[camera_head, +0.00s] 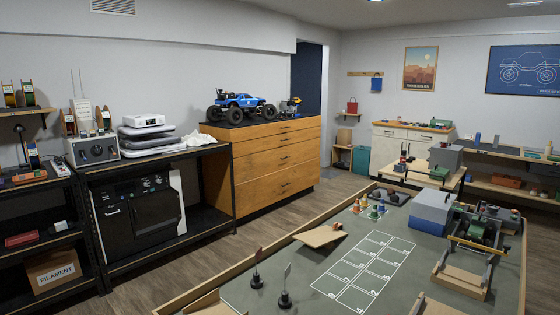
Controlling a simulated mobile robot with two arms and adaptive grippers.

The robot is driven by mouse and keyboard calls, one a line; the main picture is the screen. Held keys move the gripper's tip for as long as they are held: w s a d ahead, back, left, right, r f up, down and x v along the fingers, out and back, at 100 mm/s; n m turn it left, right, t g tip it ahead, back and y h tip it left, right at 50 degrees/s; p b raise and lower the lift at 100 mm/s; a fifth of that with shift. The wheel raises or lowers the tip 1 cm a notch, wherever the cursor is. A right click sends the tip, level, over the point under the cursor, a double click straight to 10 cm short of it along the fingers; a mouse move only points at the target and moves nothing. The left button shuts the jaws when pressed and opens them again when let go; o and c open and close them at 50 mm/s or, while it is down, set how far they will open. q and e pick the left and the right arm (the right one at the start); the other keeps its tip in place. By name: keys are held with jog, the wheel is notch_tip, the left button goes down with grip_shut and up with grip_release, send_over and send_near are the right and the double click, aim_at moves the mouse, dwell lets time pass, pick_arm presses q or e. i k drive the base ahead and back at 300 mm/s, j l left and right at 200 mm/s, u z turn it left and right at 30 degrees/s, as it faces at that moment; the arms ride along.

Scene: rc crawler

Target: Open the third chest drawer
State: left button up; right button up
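A wooden chest of drawers (276,165) with a dark top stands against the back wall, left of the doorway. Its front has several stacked drawers with small dark handles. Counting from the top, the third drawer (265,167) appears flush with the front, with its handle (284,158) near the middle. All the drawers look shut. A blue truck (240,104) with big black tires stands on top of the chest. Neither of my grippers is in view.
A large green-topped table (330,257) with ramps, cones and boxes fills the right foreground. A black shelf unit (169,152) adjoins the chest's left side. Bare wood floor (245,245) lies between the chest and the table.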

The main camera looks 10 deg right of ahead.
aim_at(250, 167)
jog(key=i+j+u, duration=0.1)
jog(key=j, duration=0.3)
jog(key=i+j+u, duration=0.1)
jog(key=i+j, duration=0.3)
jog(key=j, duration=0.3)
jog(key=i+j+u, duration=0.15)
jog(key=j, duration=0.2)
jog(key=i+j+u, duration=0.25)
jog(key=i, duration=0.25)
jog(key=i+j+u, duration=0.3)
jog(key=i, duration=0.2)
jog(key=i+u, duration=0.25)
jog(key=i, duration=0.3)
jog(key=i+z, duration=0.85)
jog(key=i+j+z, duration=0.25)
jog(key=i+z, duration=0.2)
jog(key=i+l+z, duration=0.25)
jog(key=i+z, duration=0.25)
jog(key=i+l+z, duration=0.1)
jog(key=i+z, duration=0.2)
jog(key=z, duration=0.15)
jog(key=i+z, duration=0.5)
jog(key=i+u, duration=0.1)
jog(key=i, duration=0.65)
jog(key=i+l+u, duration=0.15)
jog(key=i, duration=0.6)
jog(key=i+l+u, duration=0.1)
jog(key=i, duration=0.65)
